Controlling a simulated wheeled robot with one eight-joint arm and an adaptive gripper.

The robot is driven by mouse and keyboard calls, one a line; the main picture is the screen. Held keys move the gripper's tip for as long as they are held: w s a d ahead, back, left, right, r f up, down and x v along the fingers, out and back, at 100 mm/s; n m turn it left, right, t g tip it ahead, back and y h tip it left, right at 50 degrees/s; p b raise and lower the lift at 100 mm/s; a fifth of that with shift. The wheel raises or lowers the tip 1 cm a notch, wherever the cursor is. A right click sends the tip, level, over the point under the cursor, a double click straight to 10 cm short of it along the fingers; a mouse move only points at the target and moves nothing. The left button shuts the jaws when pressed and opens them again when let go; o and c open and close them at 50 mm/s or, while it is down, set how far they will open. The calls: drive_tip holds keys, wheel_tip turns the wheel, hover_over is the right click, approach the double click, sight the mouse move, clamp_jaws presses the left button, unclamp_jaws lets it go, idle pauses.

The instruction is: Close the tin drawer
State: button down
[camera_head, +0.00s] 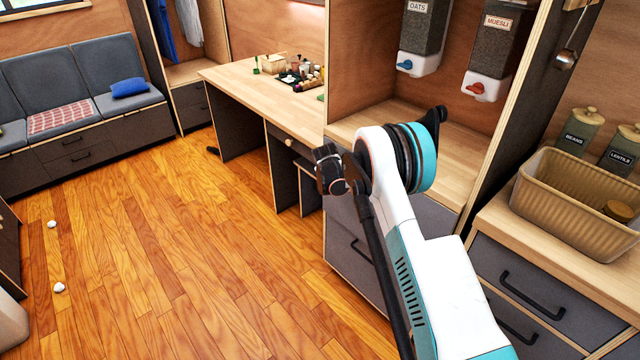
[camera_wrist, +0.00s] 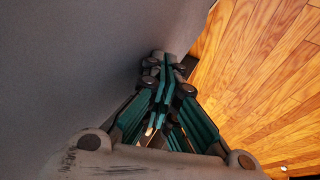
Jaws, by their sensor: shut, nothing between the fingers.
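My gripper (camera_wrist: 165,68) is shut and empty in the wrist view, its teal fingers drawn together. Its tips are close to a plain grey panel (camera_wrist: 70,60) that fills the left of that view; I cannot tell whether they touch it. In the head view my arm hides the gripper. Grey drawer fronts (camera_head: 345,220) stand under the wooden counter, partly behind my arm. More grey drawers with black handles (camera_head: 532,296) are at the lower right and look flush. No label shows which is the tin drawer, and I cannot tell whether a drawer stands out behind my arm.
Oats (camera_head: 423,35) and muesli (camera_head: 494,45) dispensers hang above the counter (camera_head: 450,160). A ribbed basket (camera_head: 535,205) and jars stand on the right worktop. A desk (camera_head: 290,115) and sofa (camera_head: 70,85) are further back. The wooden floor is mostly clear, with two small white objects at left.

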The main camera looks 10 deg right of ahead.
drive_tip(key=shift+w+d, duration=0.75)
drive_tip(key=shift+d, duration=0.35)
drive_tip(key=shift+r, duration=0.1)
